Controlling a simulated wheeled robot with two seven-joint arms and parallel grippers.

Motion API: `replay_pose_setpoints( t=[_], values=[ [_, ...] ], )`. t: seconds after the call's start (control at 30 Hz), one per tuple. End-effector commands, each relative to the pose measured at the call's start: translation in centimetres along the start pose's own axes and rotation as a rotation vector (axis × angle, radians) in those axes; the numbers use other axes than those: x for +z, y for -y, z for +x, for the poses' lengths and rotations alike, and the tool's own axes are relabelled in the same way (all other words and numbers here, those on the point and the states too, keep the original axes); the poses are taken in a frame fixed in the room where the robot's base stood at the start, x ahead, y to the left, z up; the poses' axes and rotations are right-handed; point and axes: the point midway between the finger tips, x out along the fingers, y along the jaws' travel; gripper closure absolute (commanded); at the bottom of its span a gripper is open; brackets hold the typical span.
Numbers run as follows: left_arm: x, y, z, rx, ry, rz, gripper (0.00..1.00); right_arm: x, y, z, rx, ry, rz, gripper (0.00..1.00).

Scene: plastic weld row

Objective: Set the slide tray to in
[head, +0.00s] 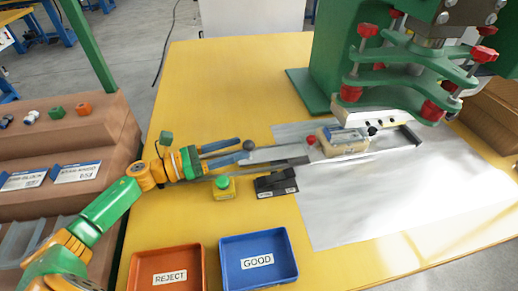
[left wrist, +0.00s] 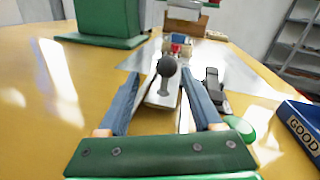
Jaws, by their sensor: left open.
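The slide tray (head: 270,154) is a pale metal bar with a dark ball knob (head: 248,145) at its left end. Toward its right end it bears a tan fixture block (head: 326,149) with a blue-and-white part on top, close to the press's white block. My left gripper (head: 239,149) is open, its two blue fingers pointing right toward the knob. In the left wrist view the ball knob (left wrist: 167,66) shows between the open fingers (left wrist: 160,76), seemingly with gaps on both sides. My right gripper is not in view.
The green press (head: 335,60) with red knobs stands at the back right. A green button on a yellow box (head: 224,187) and a black block (head: 276,183) lie just in front of the tray. Orange REJECT (head: 140,262) and blue GOOD (head: 228,244) bins stand at the front.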

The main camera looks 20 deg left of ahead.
Motion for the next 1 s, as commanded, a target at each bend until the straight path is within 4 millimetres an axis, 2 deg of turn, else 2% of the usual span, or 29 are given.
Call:
replay_pose_setpoints(
  t=[0.13, 0.33, 0.43, 0.63, 0.67, 0.9, 1.0],
  values=[
    [0.5, 0.2, 2.5, -0.004, 0.004, 0.001, 0.33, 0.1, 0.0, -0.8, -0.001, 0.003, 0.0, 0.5],
    [0.3, 0.1, 6.1, -0.003, 0.002, -0.003, 0.33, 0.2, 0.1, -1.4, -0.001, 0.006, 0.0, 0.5],
    [0.2, 0.1, 6.8, -0.003, -0.001, -0.001, 0.33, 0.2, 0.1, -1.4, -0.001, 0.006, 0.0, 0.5],
    [0.1, 0.1, 6.9, -0.003, -0.002, -0.002, 0.33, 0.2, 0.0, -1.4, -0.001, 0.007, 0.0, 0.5],
    [0.1, 0.1, 6.9, -0.003, -0.002, -0.002, 0.36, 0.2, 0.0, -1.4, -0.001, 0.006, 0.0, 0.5],
    [0.1, 0.1, 6.9, -0.003, -0.002, -0.002, 1.0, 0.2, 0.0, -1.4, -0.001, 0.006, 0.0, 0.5],
    [0.1, 0.1, 6.9, -0.003, -0.002, -0.002, 1.0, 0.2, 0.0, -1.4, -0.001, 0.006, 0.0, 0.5]
  ],
)
